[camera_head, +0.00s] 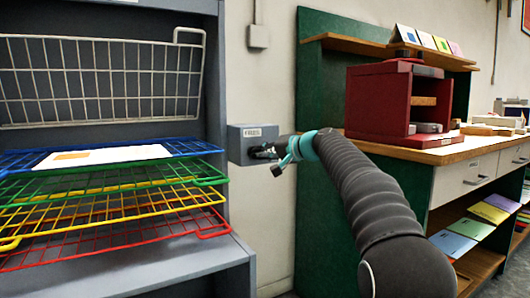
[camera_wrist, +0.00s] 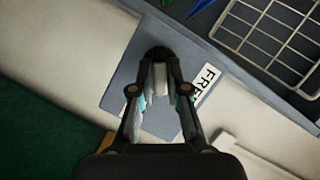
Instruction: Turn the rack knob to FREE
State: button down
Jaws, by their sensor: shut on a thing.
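A grey knob box (camera_head: 240,146) is mounted beside the wire rack, with a white label (camera_head: 253,133) on its upper face. The wrist view shows part of that label (camera_wrist: 206,83), reading "FRE", on the grey plate (camera_wrist: 124,85). My gripper (camera_head: 266,152) reaches in from the right at the box front. In the wrist view my gripper (camera_wrist: 160,68) is closed around the dark knob (camera_wrist: 158,53), whose rounded end shows between the fingertips. The fingers hide much of the knob, and I cannot tell its pointing direction.
Blue, green, yellow and red wire shelves (camera_head: 110,215) stand close left of the box, with a paper sheet (camera_head: 103,156) on the top one. A green panel (camera_head: 318,215) and a wooden bench (camera_head: 450,152) with a red cabinet (camera_head: 376,103) stand right.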

jog(key=n+h, duration=0.1)
jog(key=n, duration=0.1)
jog(key=n+t+h, duration=0.1)
jog(key=n+h, duration=0.1)
jog(key=n, duration=0.1)
jog(key=a+n+h, duration=0.1)
jog(key=n, duration=0.2)
jog(key=shift+s+r+t+h+b, duration=0.1)
jog(key=shift+s+t+h+b, duration=0.1)
jog(key=shift+t+h+b, duration=0.15)
dwell(0.4)
jog(key=c, duration=1.3)
grip_release()
jog(key=shift+o, duration=0.7)
jog(key=shift+w, duration=0.15)
